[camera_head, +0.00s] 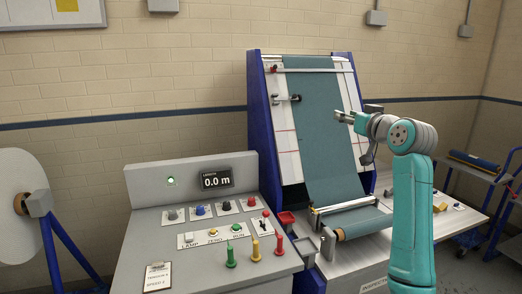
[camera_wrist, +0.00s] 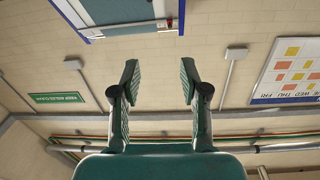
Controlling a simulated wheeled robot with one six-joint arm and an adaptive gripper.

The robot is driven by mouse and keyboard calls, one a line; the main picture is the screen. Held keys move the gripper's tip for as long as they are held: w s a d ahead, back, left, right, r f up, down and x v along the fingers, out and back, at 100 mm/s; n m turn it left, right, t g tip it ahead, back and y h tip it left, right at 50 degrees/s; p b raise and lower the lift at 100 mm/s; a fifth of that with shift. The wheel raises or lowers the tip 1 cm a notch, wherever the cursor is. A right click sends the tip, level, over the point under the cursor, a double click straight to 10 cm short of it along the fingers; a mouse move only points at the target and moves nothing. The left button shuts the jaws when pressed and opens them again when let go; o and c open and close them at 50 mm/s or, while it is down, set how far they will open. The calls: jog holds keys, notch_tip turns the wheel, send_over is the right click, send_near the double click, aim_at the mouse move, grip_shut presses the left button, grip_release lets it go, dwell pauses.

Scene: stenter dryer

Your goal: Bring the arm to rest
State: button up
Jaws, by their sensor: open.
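My arm rises at the right of the head view, its upper part bent to the left. My gripper (camera_head: 345,117) is in the air in front of the inspection frame with its green cloth (camera_head: 322,125). In the wrist view my gripper (camera_wrist: 160,75) has its two fingers well apart, with nothing between them. I cannot tell the exact gap between my gripper and the cloth.
A control console (camera_head: 145,185) with knobs, levers and a 0.0 m display (camera_head: 216,181) stands left of the frame. A white table (camera_head: 462,218) with small items lies right of it. A blue cart (camera_head: 485,177) stands at far right, a large roll (camera_head: 20,200) at far left.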

jog(key=s+a+f+m+h, duration=0.1)
jog(key=s+f, duration=0.2)
jog(key=f, duration=1.1)
jog(key=s+f+m+h, duration=0.1)
jog(key=s+f, duration=0.2)
jog(key=f, duration=1)
jog(key=s+a+f+m+g+h, duration=0.1)
jog(key=s+a+f+m+h, duration=0.1)
jog(key=s+f, duration=1.8)
jog(key=s+a+f, duration=0.1)
jog(key=s+f, duration=0.3)
jog(key=s, duration=0.7)
jog(key=s+a+f, duration=0.1)
jog(key=s+f, duration=0.3)
jog(key=s, duration=0.7)
jog(key=s+r, duration=0.4)
jog(key=s, duration=0.7)
jog(key=s+a+r+n+g, duration=0.1)
jog(key=s+r, duration=0.3)
jog(key=s, duration=0.8)
jog(key=shift+n+h, duration=0.3)
